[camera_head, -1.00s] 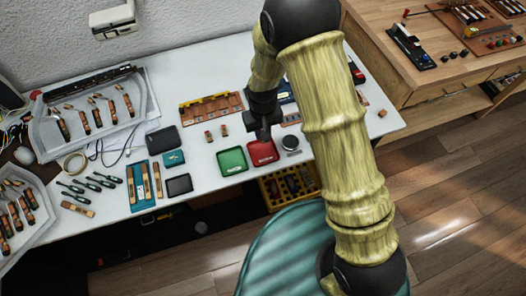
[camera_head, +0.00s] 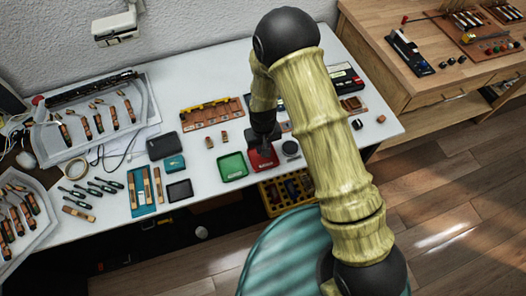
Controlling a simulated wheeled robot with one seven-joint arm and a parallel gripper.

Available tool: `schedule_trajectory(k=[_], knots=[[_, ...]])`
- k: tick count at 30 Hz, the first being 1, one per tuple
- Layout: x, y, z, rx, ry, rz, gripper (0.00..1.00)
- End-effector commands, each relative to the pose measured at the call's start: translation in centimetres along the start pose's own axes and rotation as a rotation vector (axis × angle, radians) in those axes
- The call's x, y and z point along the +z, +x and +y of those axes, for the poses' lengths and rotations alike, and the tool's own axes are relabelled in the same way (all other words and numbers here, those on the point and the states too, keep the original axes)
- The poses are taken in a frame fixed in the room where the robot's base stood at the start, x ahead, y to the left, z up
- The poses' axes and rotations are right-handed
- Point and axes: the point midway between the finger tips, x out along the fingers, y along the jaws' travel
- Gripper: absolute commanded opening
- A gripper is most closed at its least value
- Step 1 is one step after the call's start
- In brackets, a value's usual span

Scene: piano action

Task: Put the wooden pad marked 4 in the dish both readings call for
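My gripper (camera_head: 265,143) is small and dark in the head view. It points down at the red dish (camera_head: 272,163), and its tip covers part of the dish. I cannot tell whether it is open or shut, or whether a pad is in it. The green dish (camera_head: 232,168) lies just left of the red one and looks empty. Two small wooden pads (camera_head: 209,141) (camera_head: 224,136) stand behind the green dish, and another small wooden block (camera_head: 381,119) is at the right of the table. No number is legible, so I cannot pick out the pad marked 4. No readings are legible either.
A round dark-topped item (camera_head: 290,148) stands right of the red dish. A wooden rack (camera_head: 205,117) is behind the pads. A black tray (camera_head: 180,190), a black case (camera_head: 163,145) and tools lie left. A yellow crate (camera_head: 285,190) is below the table's front edge.

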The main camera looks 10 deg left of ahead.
Motion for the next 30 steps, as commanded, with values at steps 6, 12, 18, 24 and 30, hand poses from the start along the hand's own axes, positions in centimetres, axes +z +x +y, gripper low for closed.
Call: schedule_trajectory(k=[6, 12, 18, 24, 30], knots=[[0.1, 1.6, 0.0, 0.000, 0.001, -0.003, 0.00], [0.1, 3.9, 0.0, 0.000, 0.001, -0.002, 0.00], [0.0, 4.2, 0.0, 0.000, 0.001, 0.000, 0.00], [0.0, 4.5, 0.0, 0.000, 0.001, 0.000, 0.00], [0.0, 4.4, 0.0, 0.000, 0.000, 0.000, 0.41]])
